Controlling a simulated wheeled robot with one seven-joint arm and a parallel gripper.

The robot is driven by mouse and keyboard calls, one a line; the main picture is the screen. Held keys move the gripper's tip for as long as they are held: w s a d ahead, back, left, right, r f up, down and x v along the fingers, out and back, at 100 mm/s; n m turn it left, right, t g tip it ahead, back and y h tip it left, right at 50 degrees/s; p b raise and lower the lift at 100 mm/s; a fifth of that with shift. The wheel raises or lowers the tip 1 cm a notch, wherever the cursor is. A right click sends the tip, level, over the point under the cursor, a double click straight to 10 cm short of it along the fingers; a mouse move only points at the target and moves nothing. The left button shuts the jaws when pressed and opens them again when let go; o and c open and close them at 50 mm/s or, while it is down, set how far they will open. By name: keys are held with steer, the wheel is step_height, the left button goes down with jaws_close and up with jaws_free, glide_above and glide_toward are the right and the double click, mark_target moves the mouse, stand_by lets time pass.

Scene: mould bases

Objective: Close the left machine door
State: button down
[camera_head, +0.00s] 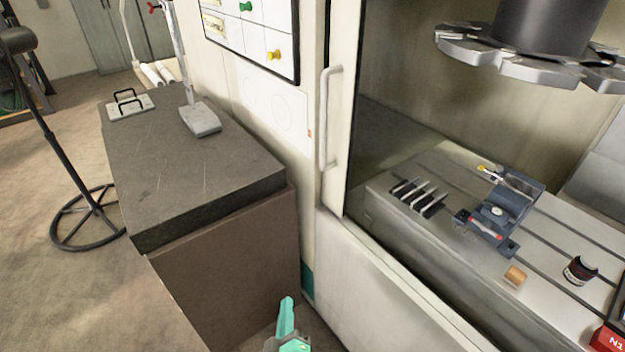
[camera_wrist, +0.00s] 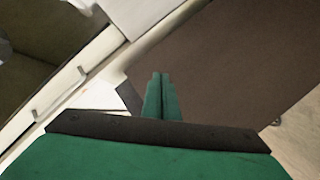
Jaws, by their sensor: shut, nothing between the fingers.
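The left machine door (camera_head: 346,95) is a pale, narrow upright panel at the left edge of the machine opening in the head view. The opening to its right is uncovered and shows the interior. Its vertical bar handle (camera_head: 325,120) is light-coloured. The handle also shows at the left in the wrist view (camera_wrist: 60,95). My gripper (camera_head: 287,302) is teal-green, low in the head view, below the handle and apart from it. In the wrist view its fingers (camera_wrist: 161,78) are together and empty.
A dark stone-topped block (camera_head: 195,165) stands left of the machine, with a brown side close to my gripper. A stand with a round base (camera_head: 85,215) is farther left. Inside the machine, a blue vise (camera_head: 500,210) and small items rest on the slotted table (camera_head: 450,165).

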steer(key=w+a+r+n+h, duration=0.2)
steer(key=w+r+n+h, duration=0.15)
steer(key=w+r, duration=1.2)
steer(key=w+d+r+t+h, duration=0.15)
steer(key=w+r, duration=0.25)
steer(key=r, duration=0.5)
steer(key=w+r+g+h, duration=0.15)
steer(key=w+r, duration=0.25)
steer(key=r, duration=0.6)
steer(key=shift+n+t+h, duration=0.25)
steer(key=shift+n+t, duration=0.2)
steer(key=shift+t, duration=0.05)
steer(key=w+d, duration=0.4)
steer(key=w, duration=0.1)
steer(key=w+d, duration=0.1)
steer(key=w, duration=0.1)
steer(key=shift+w+d+f, duration=0.15)
steer(key=shift+w+d, duration=0.15)
steer(key=shift+d, duration=0.1)
steer(key=shift+s+d, duration=0.7)
steer(key=shift+d, duration=0.1)
